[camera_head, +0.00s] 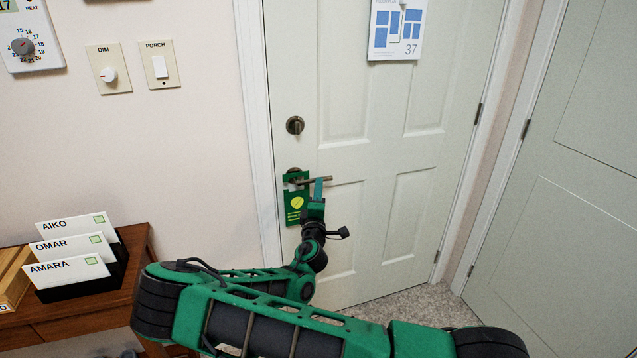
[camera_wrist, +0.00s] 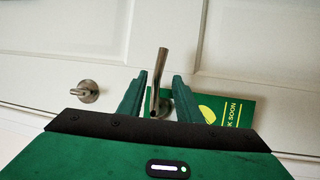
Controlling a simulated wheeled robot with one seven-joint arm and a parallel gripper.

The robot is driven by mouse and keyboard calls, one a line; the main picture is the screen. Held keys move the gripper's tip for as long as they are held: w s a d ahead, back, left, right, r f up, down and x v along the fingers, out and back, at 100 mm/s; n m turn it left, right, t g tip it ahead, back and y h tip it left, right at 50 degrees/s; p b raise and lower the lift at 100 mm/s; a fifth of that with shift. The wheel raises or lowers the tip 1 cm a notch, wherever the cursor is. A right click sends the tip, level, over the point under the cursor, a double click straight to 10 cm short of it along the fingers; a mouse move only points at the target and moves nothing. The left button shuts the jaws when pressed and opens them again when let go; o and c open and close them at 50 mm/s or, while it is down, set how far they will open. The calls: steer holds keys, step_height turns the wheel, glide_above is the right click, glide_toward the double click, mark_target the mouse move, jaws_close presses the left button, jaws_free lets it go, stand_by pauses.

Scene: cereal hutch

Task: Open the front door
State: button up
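The white panelled front door (camera_head: 345,100) stands shut in its frame, hinged on the right. Its lever handle (camera_head: 322,179) points right from the door's left edge, and a green hanger (camera_head: 294,203) hangs around the handle's base. A round deadbolt knob (camera_head: 295,125) sits above. My gripper (camera_head: 318,188) is at the lever. In the wrist view, my gripper's two fingers (camera_wrist: 160,76) stand apart on either side of the lever (camera_wrist: 161,65), with gaps showing, so it is open around it. The deadbolt (camera_wrist: 85,91) and part of the hanger (camera_wrist: 237,108) also show there.
A wooden side table (camera_head: 65,325) with name cards (camera_head: 72,246) stands at the left. Wall switches (camera_head: 160,65) are above it. Another pale door (camera_head: 570,200) is close on the right. Speckled floor (camera_head: 420,305) is clear before the front door.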

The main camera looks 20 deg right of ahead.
steer(key=x, duration=0.5)
steer(key=shift+w+d, duration=0.2)
steer(key=shift+w, duration=0.15)
